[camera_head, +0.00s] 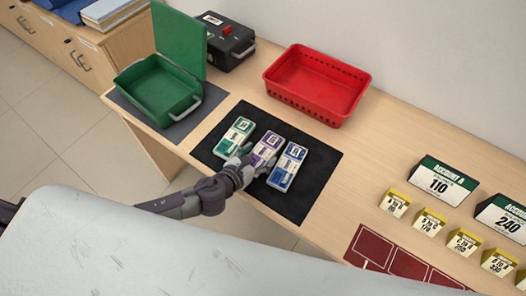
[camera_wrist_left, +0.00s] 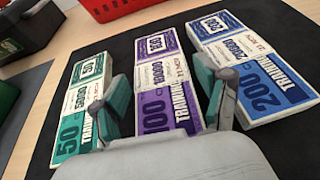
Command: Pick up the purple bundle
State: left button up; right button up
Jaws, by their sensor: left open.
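The purple bundle (camera_head: 267,149) lies on the black mat (camera_head: 296,205) between a green bundle (camera_head: 236,136) and a blue bundle (camera_head: 288,167). My left gripper (camera_head: 255,167) is open at the near end of the purple bundle. In the left wrist view, the purple bundle (camera_wrist_left: 167,85) lies between the two spread fingers of the left gripper (camera_wrist_left: 165,95), with the green bundle (camera_wrist_left: 84,105) to the left and the blue bundle (camera_wrist_left: 250,68) to the right. The palm hides the purple bundle's near end. I cannot tell whether the fingers touch it. My right gripper is not in view.
A red basket (camera_head: 318,84) stands behind the mat. An open green box (camera_head: 158,92) and a black box (camera_head: 226,42) stand to the left. Account signs (camera_head: 440,184) and small yellow-topped labels (camera_head: 395,203) stand on the right of the wooden counter.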

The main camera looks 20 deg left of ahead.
pick_arm(q)
jog(key=shift+x, duration=0.9)
jog(key=c, duration=1)
jog(key=shift+o, duration=0.2)
